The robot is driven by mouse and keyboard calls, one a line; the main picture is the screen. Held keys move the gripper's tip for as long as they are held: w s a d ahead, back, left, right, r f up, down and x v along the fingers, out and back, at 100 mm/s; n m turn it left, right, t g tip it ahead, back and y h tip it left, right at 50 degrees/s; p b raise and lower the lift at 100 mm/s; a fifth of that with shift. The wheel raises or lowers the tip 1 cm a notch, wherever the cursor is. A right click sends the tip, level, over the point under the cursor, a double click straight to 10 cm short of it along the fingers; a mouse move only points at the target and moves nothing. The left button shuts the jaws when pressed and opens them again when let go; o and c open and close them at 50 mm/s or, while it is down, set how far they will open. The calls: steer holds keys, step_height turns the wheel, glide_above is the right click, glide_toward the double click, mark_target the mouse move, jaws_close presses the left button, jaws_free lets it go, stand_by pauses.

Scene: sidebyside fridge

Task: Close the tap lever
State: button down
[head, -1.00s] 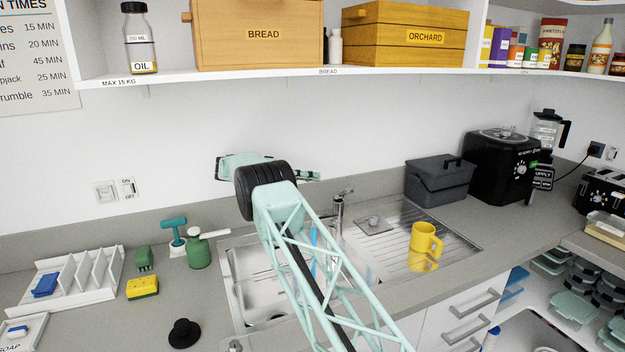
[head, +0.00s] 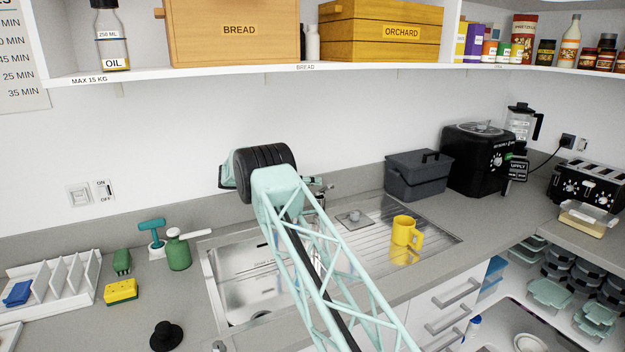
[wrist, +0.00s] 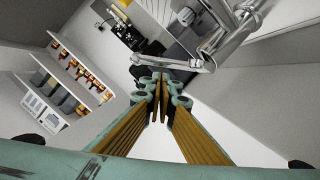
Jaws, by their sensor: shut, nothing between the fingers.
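The chrome tap (head: 327,193) stands behind the sink, partly hidden by my arm in the head view. In the wrist view its chrome body (wrist: 232,38) fills the upper right, and a thin chrome bar, probably the lever (wrist: 175,63), reaches left from it just beyond my fingertips. My gripper (wrist: 158,92) is shut and empty. In the head view my gripper (head: 315,182) shows only in part, beside the top of the tap. I cannot tell whether the fingers touch the tap.
The steel sink (head: 235,287) lies below my arm. A yellow mug (head: 401,231) stands on the drainer at right. A shelf (head: 270,70) runs above; the wall is close behind.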

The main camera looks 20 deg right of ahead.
steer(key=shift+s+f, duration=0.3)
steer(key=shift+f, duration=0.1)
steer(key=shift+a+f+b, duration=0.15)
steer(key=shift+b, duration=0.3)
steer(key=shift+s, duration=0.15)
